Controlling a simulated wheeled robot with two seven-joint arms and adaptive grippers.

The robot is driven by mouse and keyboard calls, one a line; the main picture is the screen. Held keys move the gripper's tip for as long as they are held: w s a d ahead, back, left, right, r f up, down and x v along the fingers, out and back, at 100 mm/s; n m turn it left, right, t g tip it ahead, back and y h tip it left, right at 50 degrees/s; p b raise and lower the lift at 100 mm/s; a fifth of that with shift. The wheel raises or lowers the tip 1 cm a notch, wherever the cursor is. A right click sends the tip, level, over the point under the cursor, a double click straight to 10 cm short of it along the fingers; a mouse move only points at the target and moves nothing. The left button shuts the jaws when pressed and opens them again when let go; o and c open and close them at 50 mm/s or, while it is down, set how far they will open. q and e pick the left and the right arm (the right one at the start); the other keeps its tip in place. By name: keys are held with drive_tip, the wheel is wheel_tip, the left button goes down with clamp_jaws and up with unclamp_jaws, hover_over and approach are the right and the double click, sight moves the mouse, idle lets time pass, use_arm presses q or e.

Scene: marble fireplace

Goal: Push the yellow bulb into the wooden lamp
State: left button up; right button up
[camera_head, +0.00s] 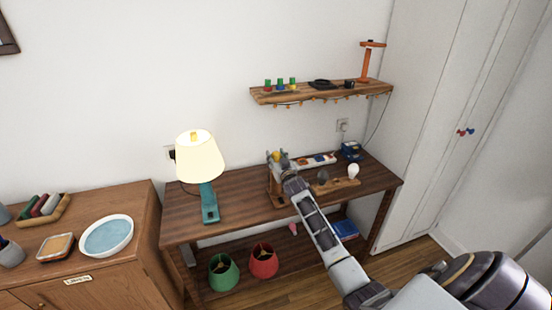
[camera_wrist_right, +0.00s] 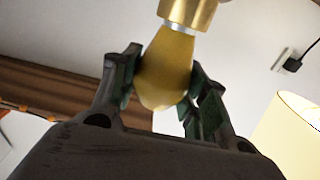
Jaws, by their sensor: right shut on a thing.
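My right gripper (camera_head: 282,160) reaches over the table at the wooden lamp (camera_head: 274,187), hiding part of it. In the wrist view my right gripper (camera_wrist_right: 165,88) is shut on the yellow bulb (camera_wrist_right: 165,70), one finger on each side of the glass. The bulb's silvery neck points up at a brass socket (camera_wrist_right: 190,12) and meets its lower rim; a narrow silvery band shows between glass and brass. How deep the neck sits inside is hidden. In the head view only a bit of the yellow bulb (camera_head: 275,155) shows by the fingers. My left gripper is not in view.
A teal lamp with a cream shade (camera_head: 200,157) stands left on the table. A wooden holder (camera_head: 337,187) with a white bulb (camera_head: 353,171), a power strip (camera_head: 318,160) and a blue box (camera_head: 351,150) are right. A wall shelf (camera_head: 320,93) hangs above. Green and red shades lie below.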

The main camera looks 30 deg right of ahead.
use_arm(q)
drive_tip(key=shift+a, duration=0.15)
use_arm(e)
drive_tip(key=shift+f, duration=0.1)
idle(1.0)
drive_tip(key=shift+f, duration=0.1)
